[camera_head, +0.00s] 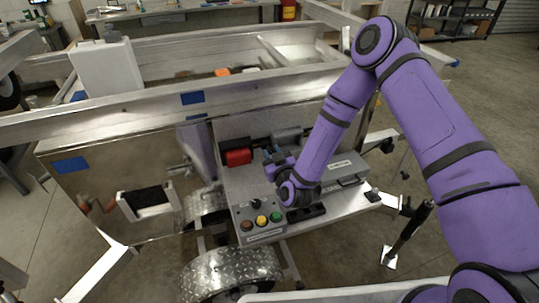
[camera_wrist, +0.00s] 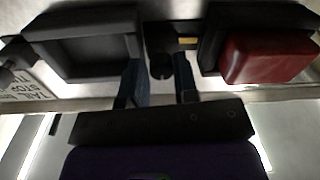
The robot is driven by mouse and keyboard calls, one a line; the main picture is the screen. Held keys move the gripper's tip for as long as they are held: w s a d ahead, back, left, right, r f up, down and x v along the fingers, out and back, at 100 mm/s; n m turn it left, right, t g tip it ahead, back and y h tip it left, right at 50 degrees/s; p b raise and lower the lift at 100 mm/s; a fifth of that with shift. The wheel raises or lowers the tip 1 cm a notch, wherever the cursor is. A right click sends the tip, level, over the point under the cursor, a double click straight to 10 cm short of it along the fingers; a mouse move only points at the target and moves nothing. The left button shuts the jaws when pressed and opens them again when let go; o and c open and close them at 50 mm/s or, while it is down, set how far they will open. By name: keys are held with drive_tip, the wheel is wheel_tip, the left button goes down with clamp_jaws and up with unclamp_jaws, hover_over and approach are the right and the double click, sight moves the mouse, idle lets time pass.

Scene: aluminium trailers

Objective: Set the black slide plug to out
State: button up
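My gripper (camera_wrist: 160,82) points at the shelf hardware in the wrist view. Its two dark fingers are apart. A small black knob-like part (camera_wrist: 160,66) shows between the fingertips, with narrow gaps on both sides; it looks like the black slide plug. I cannot tell whether it is in or out. In the head view my gripper (camera_head: 277,158) is over the trailer's shelf, just right of a red box (camera_head: 238,157). The plug is not made out there, as the gripper and arm cover that spot.
The red box (camera_wrist: 268,58) is right of the fingers and an open black housing (camera_wrist: 88,46) is left, both close. A control box (camera_head: 259,220) with coloured buttons is on the shelf's front. A grey case (camera_head: 343,168) lies to the right.

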drive_tip(key=shift+o, duration=0.5)
drive_tip(key=shift+d, duration=0.2)
drive_tip(key=v, duration=1)
drive_tip(key=shift+s, duration=0.35)
drive_tip(key=shift+d, duration=0.1)
